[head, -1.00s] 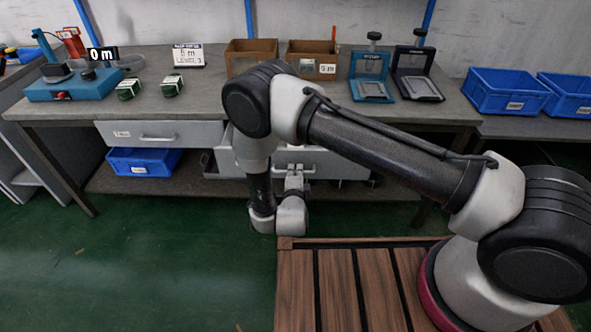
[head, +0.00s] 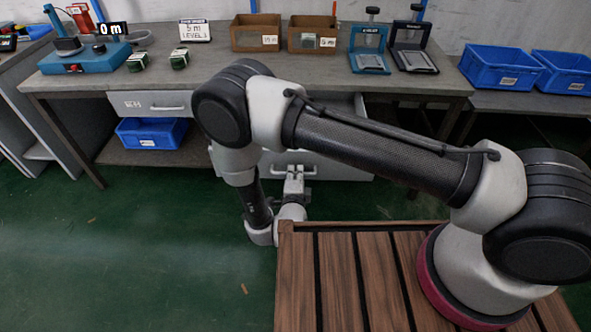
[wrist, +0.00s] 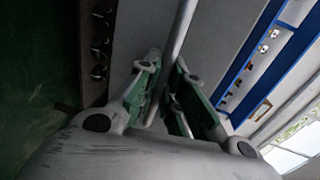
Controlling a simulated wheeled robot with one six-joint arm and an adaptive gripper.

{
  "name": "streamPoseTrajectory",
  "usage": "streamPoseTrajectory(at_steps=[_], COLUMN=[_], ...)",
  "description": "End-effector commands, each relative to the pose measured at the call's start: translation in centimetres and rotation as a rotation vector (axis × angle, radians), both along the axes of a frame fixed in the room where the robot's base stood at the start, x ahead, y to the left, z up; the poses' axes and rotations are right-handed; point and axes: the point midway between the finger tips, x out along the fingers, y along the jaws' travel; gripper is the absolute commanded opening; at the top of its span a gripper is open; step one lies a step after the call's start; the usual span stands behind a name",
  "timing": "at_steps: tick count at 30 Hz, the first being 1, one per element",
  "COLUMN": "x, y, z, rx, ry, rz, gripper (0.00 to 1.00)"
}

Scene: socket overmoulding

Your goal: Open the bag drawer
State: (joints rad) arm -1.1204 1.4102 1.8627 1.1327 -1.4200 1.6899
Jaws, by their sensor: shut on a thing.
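A grey drawer (head: 338,166) under the workbench stands pulled out, with its front well forward of the bench edge. I take it for the bag drawer, though I cannot read a label on it. My gripper (head: 294,182) is at its front, shut on the bar handle (head: 306,172). In the wrist view the two green-padded fingers (wrist: 166,78) stand on either side of the handle bar (wrist: 181,35), close to the grey drawer front (wrist: 228,25). My arm hides most of the drawer's inside, so its contents cannot be seen.
A shut drawer (head: 130,103) is at the left, above a blue bin (head: 152,133) on the lower shelf. The workbench (head: 215,75) carries brown boxes, a teal device and two framed fixtures. Green floor (head: 130,250) is clear at front left.

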Motion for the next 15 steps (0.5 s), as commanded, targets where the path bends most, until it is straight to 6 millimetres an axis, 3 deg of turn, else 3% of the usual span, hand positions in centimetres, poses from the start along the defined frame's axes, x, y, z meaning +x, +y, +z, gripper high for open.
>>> streamPoseTrajectory(at_steps=[10, 12, 15], x=[-0.13, -0.13, -0.12], y=[-0.02, -0.01, -0.01], z=[-0.09, -0.09, -0.07], rx=[0.0, 0.0, 0.0], ry=[0.002, 0.002, 0.002], rz=[0.0, 0.0, 0.0], gripper=[0.0, 0.19, 0.32])
